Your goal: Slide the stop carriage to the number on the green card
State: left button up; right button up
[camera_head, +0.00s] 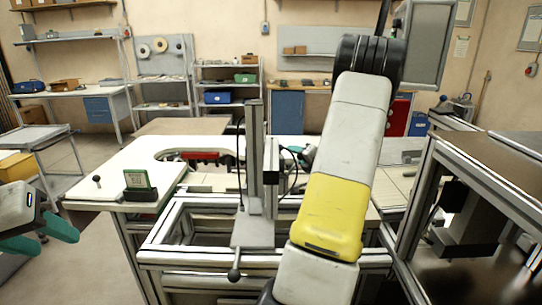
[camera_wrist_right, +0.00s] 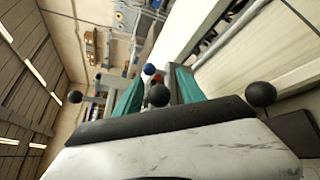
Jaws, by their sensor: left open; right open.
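A small card with a green border (camera_head: 137,180) stands in a dark holder on the white worktop; I cannot read its number. I cannot tell which part is the stop carriage; a red piece (camera_head: 200,156) sits at a dark curved part on the worktop. My left gripper (camera_head: 42,237) is open and empty at the lower left, apart from the bench. My right gripper is mostly hidden behind my right arm in the head view. In the right wrist view its teal fingers (camera_wrist_right: 158,88) are apart, with a black ball knob (camera_wrist_right: 158,96) showing between them; contact is unclear.
A black ball-topped lever (camera_head: 97,180) stands left of the card. A metal post (camera_head: 255,150) rises from the frame, with another ball knob (camera_head: 234,275) low in front. A dark-topped metal bench (camera_head: 490,180) stands at right. More ball knobs (camera_wrist_right: 260,94) show in the wrist view.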

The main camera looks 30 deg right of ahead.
jog(key=shift+w+f, duration=0.1)
jog(key=shift+w, duration=0.2)
grip_shut()
jog(key=shift+a, duration=0.15)
dwell(1.1)
